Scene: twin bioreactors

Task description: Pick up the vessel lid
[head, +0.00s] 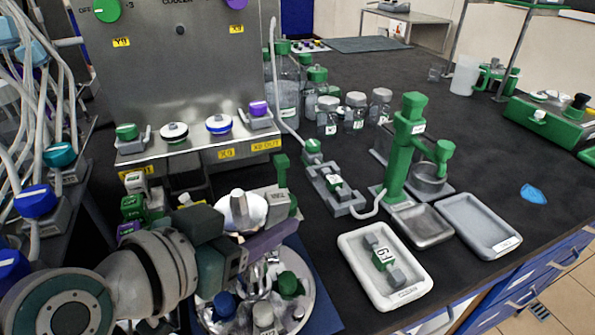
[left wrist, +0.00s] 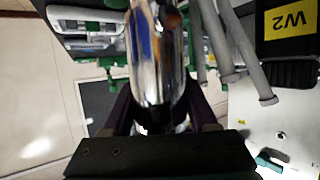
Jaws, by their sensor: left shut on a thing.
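My left gripper (head: 250,230) comes in from the left in the head view and is shut on the vessel lid (head: 241,213), a pale, shiny round piece with a grey knob on top. In the left wrist view the gripper's dark fingers (left wrist: 160,118) stand on both sides of the shiny metal lid (left wrist: 155,60). The held lid is above a round metal vessel top (head: 312,283) with several coloured ports and chrome tubes. The fingers and lid hide part of that top, and the gap between them cannot be judged. My right gripper is not in view.
A steel control cabinet (head: 180,65) with a ledge of knobs stands behind the gripper. Tubes and blue-capped fittings (head: 35,200) crowd the left. A white tray (head: 415,268) with a green clamp, a green stand (head: 400,150) and bottles occupy the bench. Bare bench (head: 470,120) shows farther right.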

